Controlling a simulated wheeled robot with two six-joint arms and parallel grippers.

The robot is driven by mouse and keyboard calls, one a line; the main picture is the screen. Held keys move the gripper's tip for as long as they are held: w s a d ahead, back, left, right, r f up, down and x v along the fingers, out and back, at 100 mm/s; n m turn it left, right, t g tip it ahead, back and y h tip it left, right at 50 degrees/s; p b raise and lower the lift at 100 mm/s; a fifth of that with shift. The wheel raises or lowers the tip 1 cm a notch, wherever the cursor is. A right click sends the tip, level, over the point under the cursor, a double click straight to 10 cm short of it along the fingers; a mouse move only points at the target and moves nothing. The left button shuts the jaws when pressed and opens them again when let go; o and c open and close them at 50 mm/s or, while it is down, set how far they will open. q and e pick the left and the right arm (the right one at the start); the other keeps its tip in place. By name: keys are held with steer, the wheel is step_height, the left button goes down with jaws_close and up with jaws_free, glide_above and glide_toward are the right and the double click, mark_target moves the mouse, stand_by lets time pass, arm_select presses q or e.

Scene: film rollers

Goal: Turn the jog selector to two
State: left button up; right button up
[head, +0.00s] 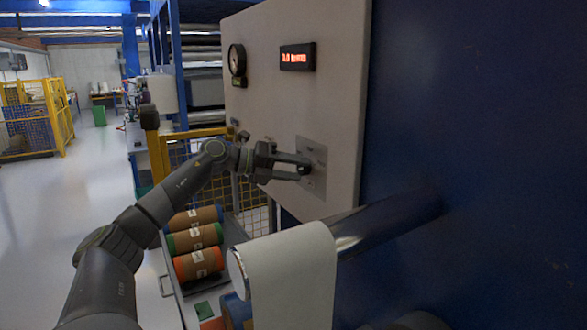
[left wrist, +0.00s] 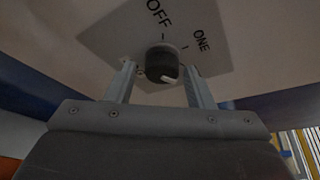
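The jog selector is a black round knob (left wrist: 162,62) on a grey plate (left wrist: 105,42) with the labels OFF and ONE. No label TWO is readable in the left wrist view. A white mark shows on the knob's near lower side; which label it points to I cannot tell. In the head view the plate (head: 317,183) is on the white panel, and my left gripper (head: 306,165) reaches it from the left. In the left wrist view my left gripper's fingers (left wrist: 160,80) stand on either side of the knob, with small gaps visible. My right gripper is not in view.
The white panel (head: 290,110) also bears a red-lit display (head: 297,57) and a round gauge (head: 237,60). Below the arm a tray holds several coloured rolls (head: 194,238). A metal roller (head: 385,222) with a pale sheet (head: 290,280) juts out below the panel.

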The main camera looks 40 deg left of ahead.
arm_select(q)
steer(key=shift+o, duration=0.4)
steer(key=shift+r, duration=0.1)
steer(key=shift+s+a+b, duration=0.35)
steer(key=b+v, duration=1.4)
steer(key=v, duration=0.2)
steer(key=shift+s, duration=0.2)
steer(key=shift+a+r, duration=0.1)
